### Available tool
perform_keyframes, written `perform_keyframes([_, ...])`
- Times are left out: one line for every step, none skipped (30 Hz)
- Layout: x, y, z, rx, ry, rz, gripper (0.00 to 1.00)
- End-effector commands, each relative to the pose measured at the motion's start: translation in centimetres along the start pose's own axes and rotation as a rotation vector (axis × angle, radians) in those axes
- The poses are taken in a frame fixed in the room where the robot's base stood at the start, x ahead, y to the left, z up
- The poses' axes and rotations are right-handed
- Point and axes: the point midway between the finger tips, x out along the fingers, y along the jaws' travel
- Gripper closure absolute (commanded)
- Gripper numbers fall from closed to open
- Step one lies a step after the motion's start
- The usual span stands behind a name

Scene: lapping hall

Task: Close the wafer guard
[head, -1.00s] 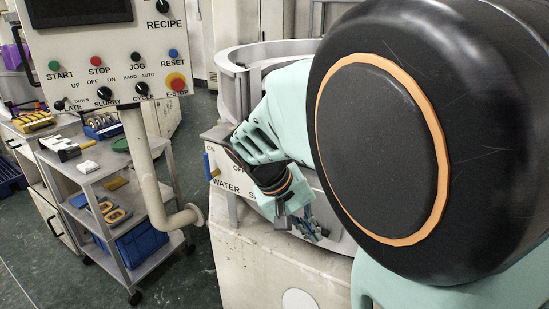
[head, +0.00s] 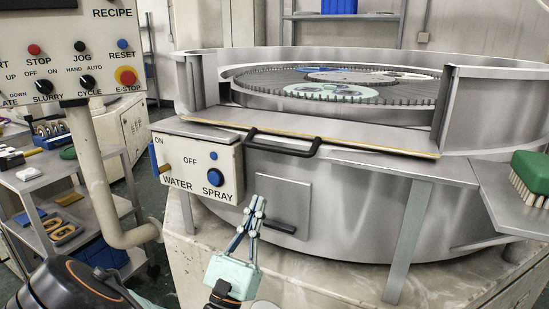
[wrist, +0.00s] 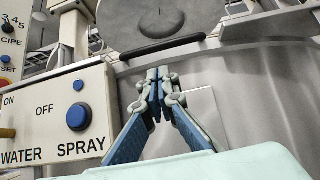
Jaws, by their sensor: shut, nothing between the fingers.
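The machine's round steel tub has a gap in its front wall. A flat steel flap (head: 340,132) with a yellow front edge lies about level across that gap, and I take it to be the wafer guard, lowered. A black bar handle (head: 283,146) is on its front edge; a dark bar (wrist: 162,47) above my fingers in the wrist view looks like this handle. My gripper (head: 258,203) is shut and empty, fingers pointing up, below the flap and apart from the handle. In the wrist view my gripper (wrist: 157,76) also shows shut.
A water and spray box (head: 200,167) with blue buttons is left of my gripper. A small panel (head: 283,190) with a black handle (head: 280,227) is close by my fingers. A control panel (head: 70,60) stands left. A shelf with a green brush (head: 531,175) juts out right.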

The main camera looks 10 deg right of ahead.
Motion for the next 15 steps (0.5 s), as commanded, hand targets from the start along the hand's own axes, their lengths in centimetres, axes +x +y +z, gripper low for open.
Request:
perform_keyframes([0.3,0.0,0.0,-0.001,-0.003,0.001,1.0])
perform_keyframes([0.6,0.0,0.0,0.0,-0.002,0.0,1.0])
perform_keyframes([1.1,0.0,0.0,0.001,-0.001,-0.001,1.0])
perform_keyframes([1.6,-0.1,0.0,0.002,-0.001,-0.002,1.0])
perform_keyframes([2.1,-0.1,0.0,0.002,-0.002,-0.003,1.0])
perform_keyframes([2.8,-0.1,0.0,0.002,-0.002,-0.004,1.0])
perform_keyframes([3.4,-0.1,0.0,0.002,-0.001,-0.005,1.0])
perform_keyframes([4.1,-0.2,0.0,0.002,-0.001,-0.006,1.0])
perform_keyframes([4.9,-0.2,0.0,0.003,-0.001,-0.006,1.0])
perform_keyframes([5.6,-0.2,0.0,0.003,-0.001,-0.007,1.0])
perform_keyframes([6.2,-0.2,-0.1,0.003,0.0,-0.006,1.0])
perform_keyframes([7.2,-0.2,0.0,0.003,-0.001,-0.006,1.0])
perform_keyframes([7.8,-0.2,0.0,0.002,-0.001,-0.007,1.0])
perform_keyframes([8.5,-0.2,-0.1,0.004,0.0,-0.006,1.0])
perform_keyframes([9.3,-0.2,-0.1,0.004,0.0,-0.007,1.0])
